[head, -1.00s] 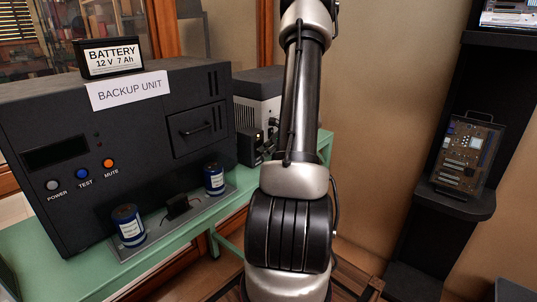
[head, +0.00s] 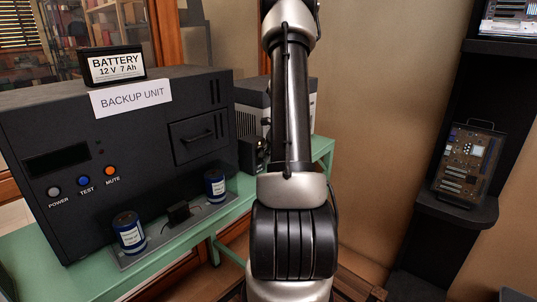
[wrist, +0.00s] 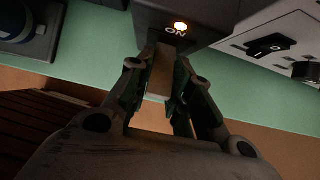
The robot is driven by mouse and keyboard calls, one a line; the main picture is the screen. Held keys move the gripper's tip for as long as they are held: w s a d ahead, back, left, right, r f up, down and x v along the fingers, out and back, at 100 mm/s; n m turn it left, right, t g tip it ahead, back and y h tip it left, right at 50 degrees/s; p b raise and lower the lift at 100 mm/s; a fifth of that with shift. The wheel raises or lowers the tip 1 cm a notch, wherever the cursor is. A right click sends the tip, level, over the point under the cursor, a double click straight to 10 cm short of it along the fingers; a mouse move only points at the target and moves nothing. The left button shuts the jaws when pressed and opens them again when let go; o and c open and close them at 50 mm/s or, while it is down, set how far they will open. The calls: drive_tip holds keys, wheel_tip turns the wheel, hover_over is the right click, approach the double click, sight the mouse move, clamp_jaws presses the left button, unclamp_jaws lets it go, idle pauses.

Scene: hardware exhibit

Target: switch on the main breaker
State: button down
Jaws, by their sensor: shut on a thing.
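How that piece joins the block is hard to see. In the head view a small dark device (head: 252,153) beside the grey box may be the same breaker. My gripper is not visible in the head view.
A black backup unit (head: 110,130) with a battery (head: 113,63) on top stands left on the green table (head: 50,245). Blue cylinders (head: 128,233) stand before it. A grey-white box (wrist: 265,35) with a black rocker switch (wrist: 270,46) is right of the breaker.

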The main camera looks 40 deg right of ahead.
drive_tip(key=c, duration=1.3)
unclamp_jaws()
drive_tip(key=v, duration=1.2)
drive_tip(key=shift+d, duration=0.1)
